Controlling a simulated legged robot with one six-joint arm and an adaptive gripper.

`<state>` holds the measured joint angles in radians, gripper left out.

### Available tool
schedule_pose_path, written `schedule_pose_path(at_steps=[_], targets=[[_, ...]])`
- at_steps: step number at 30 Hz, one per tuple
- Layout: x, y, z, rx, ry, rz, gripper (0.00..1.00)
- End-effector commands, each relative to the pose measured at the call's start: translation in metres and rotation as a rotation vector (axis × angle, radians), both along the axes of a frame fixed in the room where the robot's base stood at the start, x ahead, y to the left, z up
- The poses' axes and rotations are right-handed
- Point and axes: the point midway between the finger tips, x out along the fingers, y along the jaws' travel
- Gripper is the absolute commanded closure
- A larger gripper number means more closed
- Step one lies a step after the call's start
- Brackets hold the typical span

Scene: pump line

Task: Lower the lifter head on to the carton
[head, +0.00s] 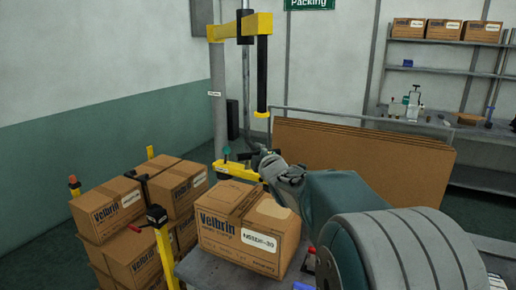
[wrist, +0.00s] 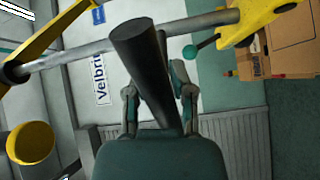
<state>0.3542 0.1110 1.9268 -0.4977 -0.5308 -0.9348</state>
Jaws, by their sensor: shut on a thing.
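The carton (head: 236,238), brown and printed Velbrin with a white label, sits on a grey table in the head view. The yellow lifter head (head: 236,170) shows just behind and above its rear left top edge; the gap between them cannot be judged. A teal knob stands on the head, and also shows in the wrist view (wrist: 190,52). My gripper (head: 268,164) is at the head's right end. In the wrist view, my gripper (wrist: 160,108) is shut on a dark round handle (wrist: 148,65) of the lifter. The head's underside is hidden.
The lifter's grey column (head: 218,105) and yellow boom (head: 240,27) rise behind, with a black tube (head: 262,72) hanging from the boom. Flat brown cardboard sheets (head: 365,160) lean behind my arm.

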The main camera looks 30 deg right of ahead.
Motion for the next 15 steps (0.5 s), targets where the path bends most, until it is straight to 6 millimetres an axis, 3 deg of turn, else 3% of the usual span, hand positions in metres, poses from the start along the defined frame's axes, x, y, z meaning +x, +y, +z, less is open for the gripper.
schedule_pose_path(at_steps=[1,6,9,15], targets=[[0.0,0.0,-0.02,0.008,0.016,-0.001,1.0],[-0.001,0.0,-0.059,0.008,0.017,-0.003,1.0],[-0.001,-0.001,-0.073,0.008,0.015,-0.004,1.0],[-0.002,-0.001,-0.078,0.004,0.013,-0.005,1.0]])
